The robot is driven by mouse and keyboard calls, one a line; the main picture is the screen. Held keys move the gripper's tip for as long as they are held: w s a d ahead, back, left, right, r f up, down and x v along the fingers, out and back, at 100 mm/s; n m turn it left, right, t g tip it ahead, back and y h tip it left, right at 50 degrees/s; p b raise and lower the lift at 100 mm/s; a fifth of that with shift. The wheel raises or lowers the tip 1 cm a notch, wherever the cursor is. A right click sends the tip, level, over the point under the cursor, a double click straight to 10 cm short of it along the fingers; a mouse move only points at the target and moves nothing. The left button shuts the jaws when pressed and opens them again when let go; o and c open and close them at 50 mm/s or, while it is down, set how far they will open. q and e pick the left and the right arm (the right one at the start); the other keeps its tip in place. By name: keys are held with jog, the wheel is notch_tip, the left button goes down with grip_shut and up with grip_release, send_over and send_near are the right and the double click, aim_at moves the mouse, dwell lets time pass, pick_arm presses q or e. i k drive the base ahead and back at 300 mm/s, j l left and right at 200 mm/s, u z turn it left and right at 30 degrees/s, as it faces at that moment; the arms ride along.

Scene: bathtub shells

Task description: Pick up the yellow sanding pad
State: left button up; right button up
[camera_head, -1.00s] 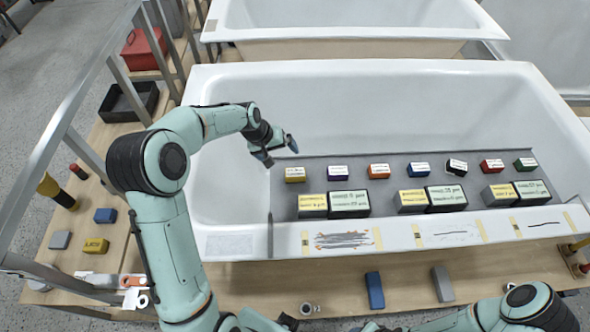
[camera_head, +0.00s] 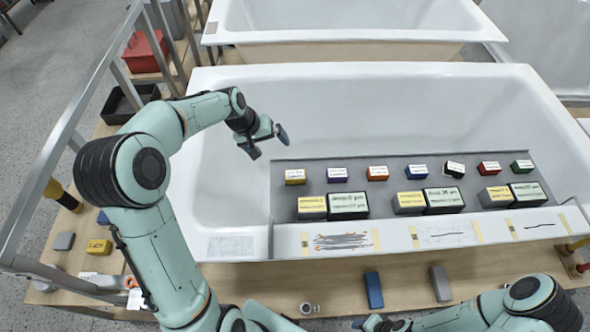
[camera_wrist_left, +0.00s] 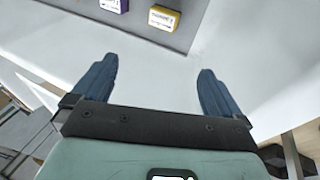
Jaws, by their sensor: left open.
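A small yellow block with a white label (camera_head: 295,176), seemingly the sanding pad, sits at the left end of the back row on a grey mat (camera_head: 345,181) in the tub. It also shows at the top of the left wrist view (camera_wrist_left: 163,17). Another yellow block (camera_head: 99,246) lies on the wooden bench at the left. My left gripper (camera_head: 267,143) is open and empty, above and left of the mat's yellow block. Its two blue fingers (camera_wrist_left: 158,70) stand wide apart in the wrist view. My right gripper (camera_head: 375,323) is partly visible at the bottom edge.
Larger yellow and green-labelled blocks stand in front. The white tub rim (camera_head: 220,246) and a metal rail (camera_head: 65,125) border the space. The tub's left floor is bare.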

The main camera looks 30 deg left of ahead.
aim_at(293, 177)
jog(key=k+l, duration=0.75)
jog(key=l, duration=0.25)
